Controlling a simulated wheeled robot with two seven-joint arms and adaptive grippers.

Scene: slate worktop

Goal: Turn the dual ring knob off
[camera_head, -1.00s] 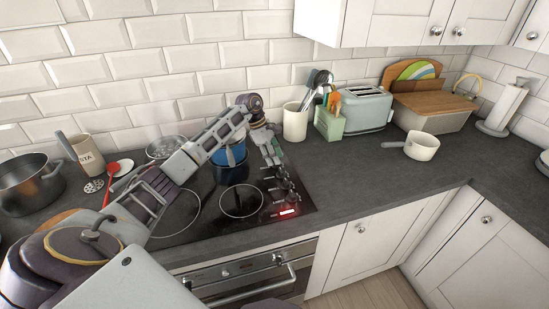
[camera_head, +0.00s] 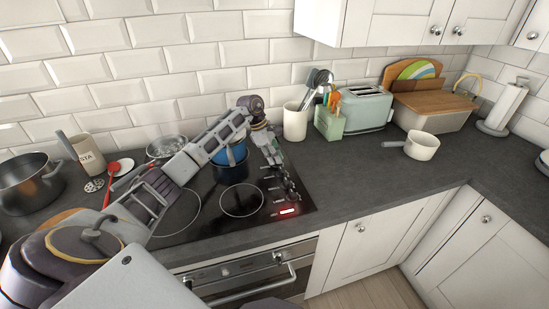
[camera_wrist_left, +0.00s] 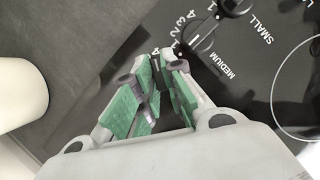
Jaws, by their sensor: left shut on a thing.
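My left gripper (camera_head: 272,156) reaches down to the back end of the knob row at the right side of the black cooktop (camera_head: 213,222). In the left wrist view its green-padded fingers (camera_wrist_left: 160,76) are closed together on a dark knob, which is mostly hidden between them. A printed 4 shows by the fingertips; the dual ring label is not visible. The knob marked MEDIUM (camera_wrist_left: 198,42) stands beside the fingers, and the knob marked SMALL (camera_wrist_left: 234,5) lies farther off. My right gripper is not in view.
A blue pot (camera_head: 229,164) stands on the cooktop left of my gripper. A red display (camera_head: 287,211) glows near the front. A utensil crock (camera_head: 295,122) and a green block (camera_head: 330,124) stand behind to the right.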

